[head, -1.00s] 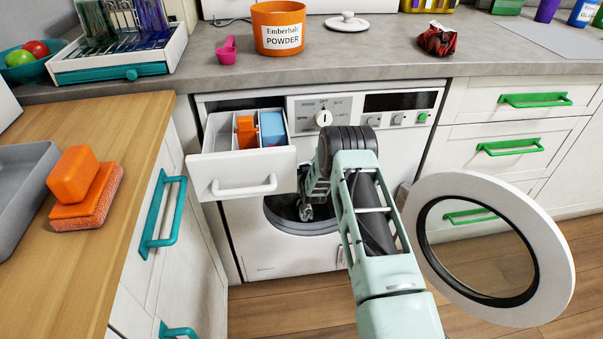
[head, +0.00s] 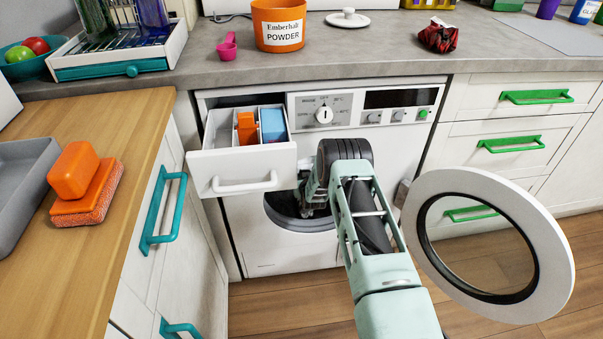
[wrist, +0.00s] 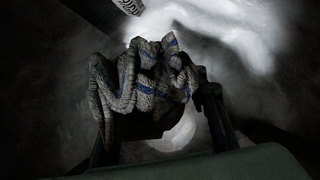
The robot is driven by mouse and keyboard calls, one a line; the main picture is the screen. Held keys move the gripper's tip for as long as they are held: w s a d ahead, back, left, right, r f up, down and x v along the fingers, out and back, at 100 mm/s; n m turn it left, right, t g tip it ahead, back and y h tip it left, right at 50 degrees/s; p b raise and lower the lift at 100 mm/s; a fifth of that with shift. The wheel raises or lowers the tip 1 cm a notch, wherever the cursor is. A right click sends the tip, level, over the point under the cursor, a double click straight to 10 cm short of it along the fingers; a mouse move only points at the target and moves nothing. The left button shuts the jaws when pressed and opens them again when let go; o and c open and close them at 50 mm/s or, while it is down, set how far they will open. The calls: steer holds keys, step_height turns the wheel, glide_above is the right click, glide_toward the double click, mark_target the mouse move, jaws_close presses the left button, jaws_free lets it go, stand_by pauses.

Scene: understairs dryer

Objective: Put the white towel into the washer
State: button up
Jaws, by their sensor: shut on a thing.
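The washer (head: 285,262) stands under the counter, its round door (head: 548,250) swung open to the right. My arm reaches to the washer's opening, and my gripper is mostly hidden there in the head view. In the wrist view my gripper (wrist: 160,122) is shut on the bunched towel (wrist: 150,80), which looks pale grey with blue stripes in the dark. The dim, curved grey surfaces around it look like the drum's inside. The towel cannot be made out in the head view.
The washer's detergent drawer (head: 238,183) is pulled out above the opening, left of my arm, with orange and blue pieces in it. An orange powder tub (head: 278,30) and a pink scoop (head: 227,48) stand on the counter. Orange sponges (head: 82,185) lie at left.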

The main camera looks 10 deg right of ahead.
steer(key=shift+f, duration=1.6)
steer(key=o, duration=1.3)
steer(key=shift+s, duration=0.1)
steer(key=v, duration=1.1)
steer(key=shift+s+r, duration=0.25)
steer(key=shift+s, duration=0.1)
